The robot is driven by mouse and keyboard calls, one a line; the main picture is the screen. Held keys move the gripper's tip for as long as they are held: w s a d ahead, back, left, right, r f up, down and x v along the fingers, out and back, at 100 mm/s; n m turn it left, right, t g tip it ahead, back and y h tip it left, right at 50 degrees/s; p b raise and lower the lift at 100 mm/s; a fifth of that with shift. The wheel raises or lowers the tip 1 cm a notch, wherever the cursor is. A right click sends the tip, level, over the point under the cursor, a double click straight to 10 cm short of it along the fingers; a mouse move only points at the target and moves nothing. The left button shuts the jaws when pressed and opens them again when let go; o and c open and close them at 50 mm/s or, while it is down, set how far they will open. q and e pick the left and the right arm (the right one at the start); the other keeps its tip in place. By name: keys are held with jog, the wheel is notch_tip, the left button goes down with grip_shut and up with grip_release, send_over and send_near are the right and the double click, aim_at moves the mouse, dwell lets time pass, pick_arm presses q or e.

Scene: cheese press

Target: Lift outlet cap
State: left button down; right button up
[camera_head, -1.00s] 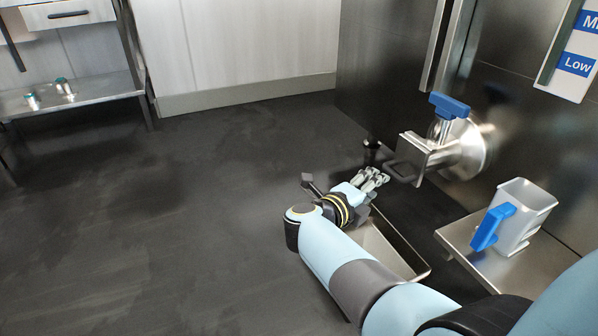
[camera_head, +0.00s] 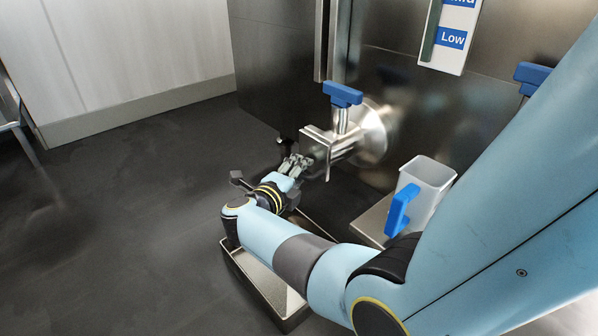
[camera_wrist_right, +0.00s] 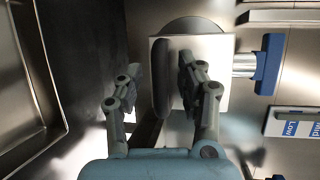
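The outlet cap (camera_head: 318,150) is a square metal plate on the front of the outlet pipe, below a blue valve lever (camera_head: 342,94). In the right wrist view the plate (camera_wrist_right: 218,75) faces me, with its dark upright handle (camera_wrist_right: 160,98) towards its left edge. My right gripper (camera_head: 296,163) is just in front of the cap in the head view. In the right wrist view its fingers (camera_wrist_right: 159,72) are apart, one on each side of the handle. My left gripper is not in view.
A metal tray (camera_head: 262,283) stands on the floor below my right arm. A pitcher (camera_head: 428,178) with a blue handle stands on a metal shelf (camera_head: 371,222) to the right. The tank wall with a "Low" label (camera_head: 453,38) is behind.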

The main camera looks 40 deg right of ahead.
jog(key=shift+c, duration=0.5)
jog(key=c, duration=0.7)
jog(key=shift+s, duration=0.1)
